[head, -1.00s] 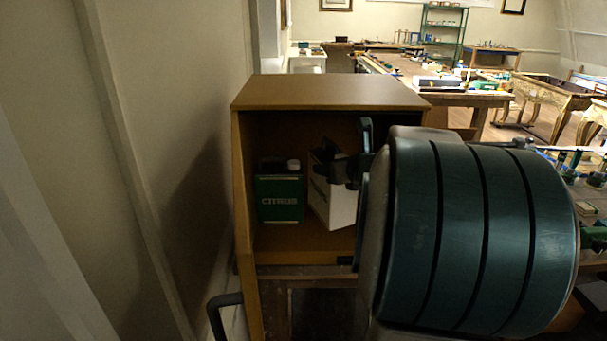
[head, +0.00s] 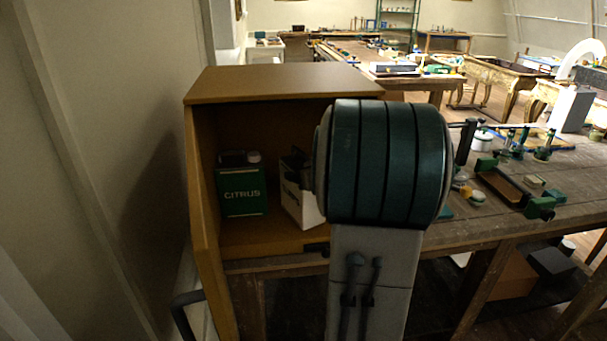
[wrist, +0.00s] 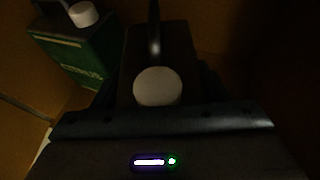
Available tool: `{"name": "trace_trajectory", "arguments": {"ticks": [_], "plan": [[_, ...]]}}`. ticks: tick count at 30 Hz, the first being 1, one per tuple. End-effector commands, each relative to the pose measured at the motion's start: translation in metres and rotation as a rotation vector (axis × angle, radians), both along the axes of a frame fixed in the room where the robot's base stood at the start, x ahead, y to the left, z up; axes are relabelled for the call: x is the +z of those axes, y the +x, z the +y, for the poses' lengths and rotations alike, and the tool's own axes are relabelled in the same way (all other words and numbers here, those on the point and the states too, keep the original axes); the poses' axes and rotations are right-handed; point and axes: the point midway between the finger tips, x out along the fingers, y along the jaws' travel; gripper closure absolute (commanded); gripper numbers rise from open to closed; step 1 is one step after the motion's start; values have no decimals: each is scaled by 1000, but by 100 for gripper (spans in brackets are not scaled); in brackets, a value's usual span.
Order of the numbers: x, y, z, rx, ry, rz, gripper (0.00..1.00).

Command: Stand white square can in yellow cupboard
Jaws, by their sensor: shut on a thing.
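The yellow cupboard (head: 285,80) stands open at the left end of the workbench in the head view. The white square can (head: 301,208) is inside it, right of a green can. It looks upright, at or just above the cupboard floor; I cannot tell whether it touches. In the wrist view the white can's dark top (wrist: 140,55) shows with a round white cap and a handle. My gripper (wrist: 159,85) is shut on this can. In the head view my arm hides most of the gripper and the can's right part.
The green CITRUS can (head: 241,190) stands just left of the white can, with a narrow gap; it also shows in the wrist view (wrist: 75,52). The cupboard's left wall (head: 203,210) is close beyond it. The workbench (head: 500,220) to the right holds several small items.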

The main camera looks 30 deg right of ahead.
Motion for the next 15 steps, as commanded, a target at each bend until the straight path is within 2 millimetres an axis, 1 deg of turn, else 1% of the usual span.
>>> {"name": "trace_trajectory", "arguments": {"ticks": [1,9,14,15], "plan": [[3,1,-2,-1,-1,-6,100],[2,1,-2,1,-3,-8,100],[-3,1,-2,1,-2,-7,100],[-4,1,-2,0,-1,-3,26]]}}
